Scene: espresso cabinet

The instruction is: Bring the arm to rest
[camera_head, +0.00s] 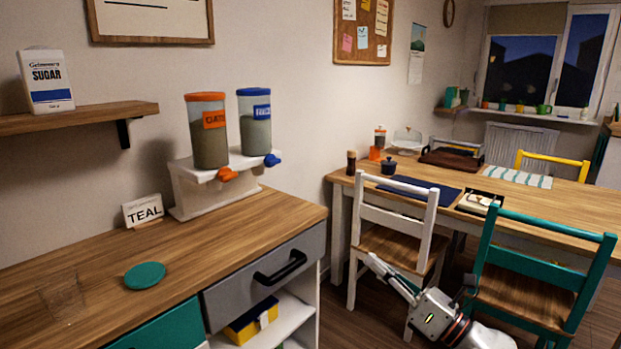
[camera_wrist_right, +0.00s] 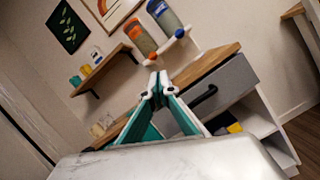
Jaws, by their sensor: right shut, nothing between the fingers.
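My right gripper (camera_head: 374,262) shows at the lower right of the head view, its pale fingers pointing up and left. It is shut with nothing in it. It is seen in front of the white chair's lower part, clear of the cabinet's right end. In the right wrist view its closed fingertips (camera_wrist_right: 156,84) point toward the cabinet and the wall. My left gripper is in neither view.
The wooden cabinet (camera_head: 215,225) carries two dispensers (camera_head: 208,135), a TEAL sign (camera_head: 142,210), a teal disc (camera_head: 145,275) and a clear glass (camera_head: 62,297). Its grey drawer (camera_head: 262,275) has a black handle. A white chair (camera_head: 395,245) and teal chair (camera_head: 530,290) stand by the table (camera_head: 475,215).

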